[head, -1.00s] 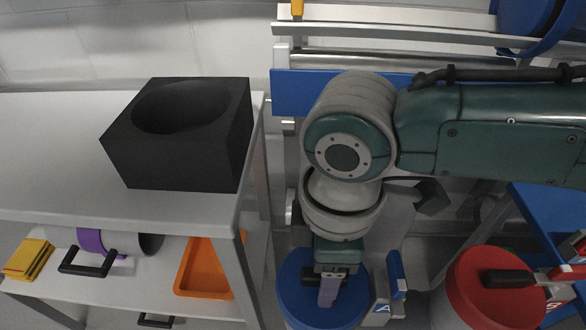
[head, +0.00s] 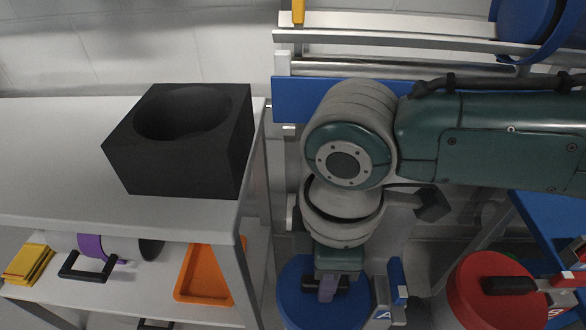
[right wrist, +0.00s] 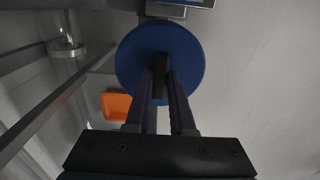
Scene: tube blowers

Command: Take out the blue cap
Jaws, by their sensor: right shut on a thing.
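The blue cap (head: 293,307) is a round disc with a black bar handle. It shows low in the head view, beside a grey holder with a blue lever and a letter A. My right gripper (head: 328,290) reaches down onto the cap and is shut on its handle. In the right wrist view the blue cap (right wrist: 135,62) faces the camera, and the fingers (right wrist: 160,88) lie on both sides of the black handle. The cap's underside is hidden, so I cannot tell whether it is seated. My left gripper is not in view.
A black block with a round hollow (head: 135,160) stands on the grey table (head: 50,150) at left. An orange tray (head: 205,290) lies on the shelf below. A red cap (head: 475,300) with a black handle is at right. A blue rail (head: 300,98) runs behind my arm.

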